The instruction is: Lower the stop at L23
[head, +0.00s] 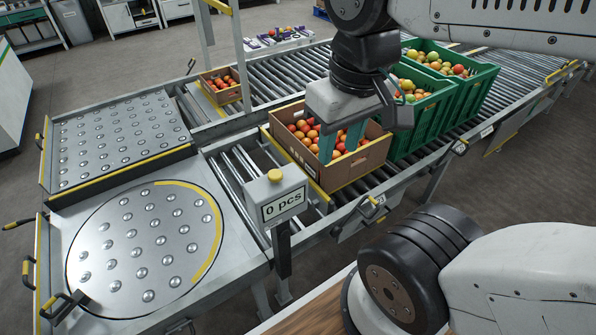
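No label reading L23 can be made out; the small white tags on the conveyor rail (487,131) are too small to read. A yellow-gripped lever (376,202) sits on the near rail beside a pale plate. A yellow-edged bar (300,172) runs along the left side of a cardboard box (357,168) of tomatoes; I cannot tell whether it is a raised stop. My gripper (340,150) points down over this box, its two teal fingers apart with nothing seen between them. The fingers hide part of the tomatoes.
Green crates (425,130) of tomatoes stand behind the box on the rollers. A display post (283,201) reading "0 pcs" stands in front. A ball-topped turntable (145,247) and ball table (120,140) lie left. A smaller tomato box (221,88) sits on the far lane.

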